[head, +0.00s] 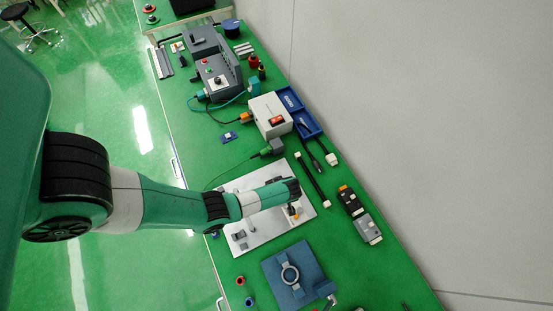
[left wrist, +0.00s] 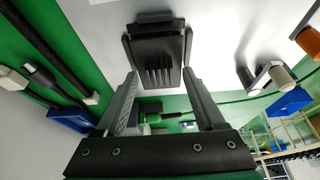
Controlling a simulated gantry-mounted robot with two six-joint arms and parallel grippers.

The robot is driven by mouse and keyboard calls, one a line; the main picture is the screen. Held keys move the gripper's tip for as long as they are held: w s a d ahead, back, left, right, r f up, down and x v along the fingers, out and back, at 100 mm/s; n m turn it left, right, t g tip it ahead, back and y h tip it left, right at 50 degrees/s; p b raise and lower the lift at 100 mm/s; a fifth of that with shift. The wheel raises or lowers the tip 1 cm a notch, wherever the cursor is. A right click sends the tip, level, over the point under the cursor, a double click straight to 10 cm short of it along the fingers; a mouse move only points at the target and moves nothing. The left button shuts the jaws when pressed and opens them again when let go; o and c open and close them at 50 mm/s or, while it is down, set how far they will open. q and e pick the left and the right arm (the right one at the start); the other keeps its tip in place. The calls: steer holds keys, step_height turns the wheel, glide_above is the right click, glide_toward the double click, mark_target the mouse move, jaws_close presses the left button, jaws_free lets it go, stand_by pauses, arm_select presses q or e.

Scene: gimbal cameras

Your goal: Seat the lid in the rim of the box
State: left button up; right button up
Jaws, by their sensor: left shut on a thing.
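My left gripper (left wrist: 160,76) is shut on a dark, thin piece with a row of slots, which looks like the lid (left wrist: 158,48). The lid sits between the fingertips in the left wrist view. A dark grey block (left wrist: 154,16), possibly the box, shows just beyond the lid's far edge; I cannot tell whether they touch. In the head view my left gripper (head: 294,190) is over the right part of a pale plate (head: 262,224), and my own arm hides the lid and its surroundings. My right gripper is not in view.
Small grey parts (head: 240,236) sit at the plate's lower left. A blue fixture with a ring (head: 289,273) lies below the plate. A white box with a red switch (head: 271,116), a blue tray (head: 306,122) and dark bars (head: 311,178) lie above and right. The wall (head: 430,150) borders the bench.

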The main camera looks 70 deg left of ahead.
arm_select(q)
steer(key=shift+f+b, duration=0.3)
steer(key=shift+f, duration=0.15)
steer(key=o, duration=1.3)
steer(key=p+v, duration=0.5)
steer(key=v, duration=0.6)
steer(key=shift+r, duration=0.3)
